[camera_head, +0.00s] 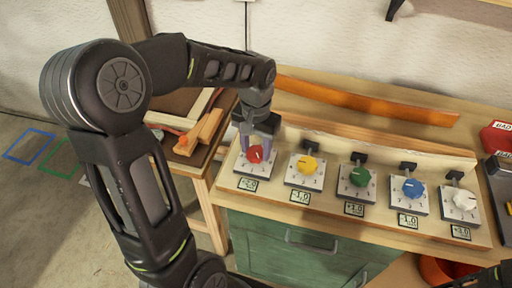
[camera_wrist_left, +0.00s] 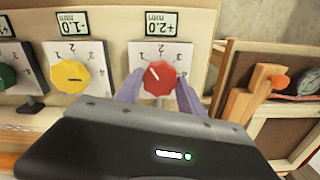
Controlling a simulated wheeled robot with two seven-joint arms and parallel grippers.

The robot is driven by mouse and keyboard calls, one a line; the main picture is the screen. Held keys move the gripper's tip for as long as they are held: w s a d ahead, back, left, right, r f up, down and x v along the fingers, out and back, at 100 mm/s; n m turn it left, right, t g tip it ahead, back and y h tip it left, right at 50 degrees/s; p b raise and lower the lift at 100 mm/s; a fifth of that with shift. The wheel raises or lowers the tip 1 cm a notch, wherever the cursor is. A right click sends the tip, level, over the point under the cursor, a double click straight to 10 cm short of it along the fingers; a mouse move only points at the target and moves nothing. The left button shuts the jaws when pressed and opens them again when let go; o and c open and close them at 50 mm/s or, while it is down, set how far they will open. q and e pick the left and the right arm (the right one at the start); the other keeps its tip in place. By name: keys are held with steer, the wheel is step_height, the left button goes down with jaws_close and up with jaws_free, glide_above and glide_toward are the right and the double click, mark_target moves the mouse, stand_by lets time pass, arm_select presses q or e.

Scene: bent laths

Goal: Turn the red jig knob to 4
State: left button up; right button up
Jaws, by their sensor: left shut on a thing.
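The red jig knob (camera_head: 255,154) is the leftmost of a row of knobs on white dial plates in the head view. In the left wrist view the red knob (camera_wrist_left: 160,77) has a white pointer mark aimed up and left, towards the low-number side of its dial. Its small display (camera_wrist_left: 162,24) reads +2.0 mm. My left gripper (camera_head: 258,140) reaches down from above, its pale purple fingers shut on the red knob, one on each side. The fingers (camera_wrist_left: 160,92) hide parts of the dial.
Yellow (camera_head: 307,165), green (camera_head: 359,176), blue (camera_head: 413,189) and white (camera_head: 464,199) knobs stand in a row to the right. A bent orange lath (camera_head: 365,102) lies behind them. A side table with wooden pieces (camera_head: 205,130) is at the left.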

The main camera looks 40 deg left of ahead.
arm_select(q)
steer(key=m, duration=0.6)
steer(key=shift+m, duration=0.3)
steer(key=m, duration=0.6)
steer(key=shift+p, duration=0.3)
steer(key=m+p, duration=0.1)
steer(key=m, duration=0.5)
steer(key=shift+r+m, duration=0.1)
steer(key=shift+m, duration=0.2)
steer(key=m+p, duration=0.1)
steer(key=m, duration=0.4)
steer(key=shift+m, duration=0.3)
steer(key=o, duration=1.4)
steer(key=shift+c, duration=0.2)
